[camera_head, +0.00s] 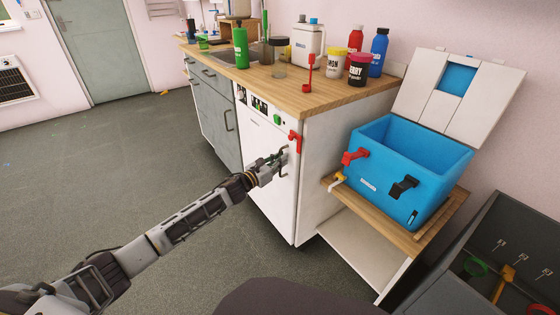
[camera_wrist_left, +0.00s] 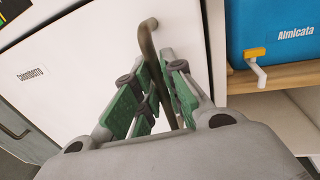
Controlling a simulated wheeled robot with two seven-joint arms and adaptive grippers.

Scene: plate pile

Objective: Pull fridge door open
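The fridge is a white under-counter unit, and its white door (camera_head: 264,135) sits flush with the body. The door also fills much of the left wrist view (camera_wrist_left: 75,75). A bent metal handle (camera_head: 284,160) stands near the door's right edge; it shows in the left wrist view (camera_wrist_left: 149,38) too. My left gripper (camera_head: 276,160) is at the handle, with its green-padded fingers (camera_wrist_left: 164,88) on either side of the bar. The fingers are close together and look shut on it. My right gripper is not in view.
A wooden counter (camera_head: 320,98) with bottles and jars is above. A red hook (camera_head: 295,141) hangs by the door's upper right corner. A blue cooler (camera_head: 390,180) stands on a shelf at the right. Open grey floor (camera_head: 120,165) lies in front of the units.

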